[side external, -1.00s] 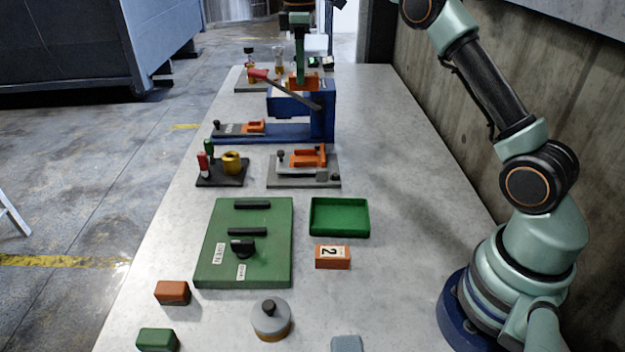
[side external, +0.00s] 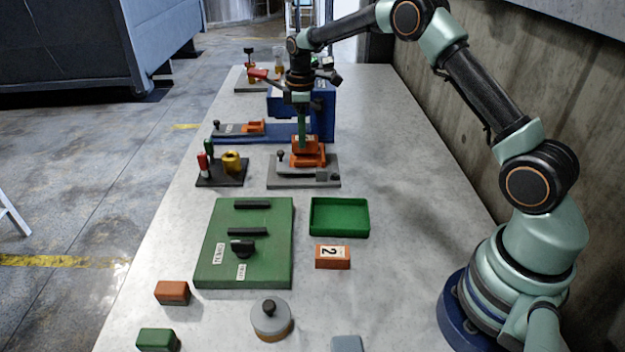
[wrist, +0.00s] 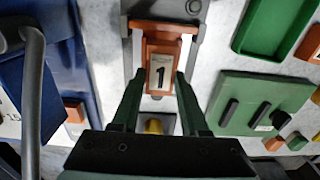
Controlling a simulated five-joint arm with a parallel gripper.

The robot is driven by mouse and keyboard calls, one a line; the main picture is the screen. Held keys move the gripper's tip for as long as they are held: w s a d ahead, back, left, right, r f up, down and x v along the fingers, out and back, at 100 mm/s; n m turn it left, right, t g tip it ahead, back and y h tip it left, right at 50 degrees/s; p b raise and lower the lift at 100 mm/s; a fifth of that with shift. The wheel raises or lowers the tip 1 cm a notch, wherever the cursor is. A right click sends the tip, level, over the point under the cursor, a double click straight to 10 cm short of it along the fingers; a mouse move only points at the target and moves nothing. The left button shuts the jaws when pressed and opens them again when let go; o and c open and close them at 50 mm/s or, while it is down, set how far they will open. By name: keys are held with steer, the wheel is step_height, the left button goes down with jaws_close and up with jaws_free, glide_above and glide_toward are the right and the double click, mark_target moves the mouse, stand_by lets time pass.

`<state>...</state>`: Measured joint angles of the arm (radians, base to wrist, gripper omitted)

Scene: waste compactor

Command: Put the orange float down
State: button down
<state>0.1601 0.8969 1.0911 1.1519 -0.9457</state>
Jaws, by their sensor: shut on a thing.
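The orange float (wrist: 172,50), a block with a white label reading 1, is held between the green fingers of my gripper (wrist: 160,82). In the side view my gripper (side external: 305,138) points down with the orange float (side external: 306,146) at its tips. It is at the grey fixture (side external: 280,178) with the orange cradle (side external: 306,161). The float is over or in the cradle; I cannot tell whether it rests there. The cradle is partly hidden by the float.
Behind is the blue press (side external: 326,110) with a lever.

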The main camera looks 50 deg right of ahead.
steer(key=shift+f, duration=1.6)
steer(key=shift+f, duration=0.1)
steer(key=shift+c, duration=2.1)
jaws_free()
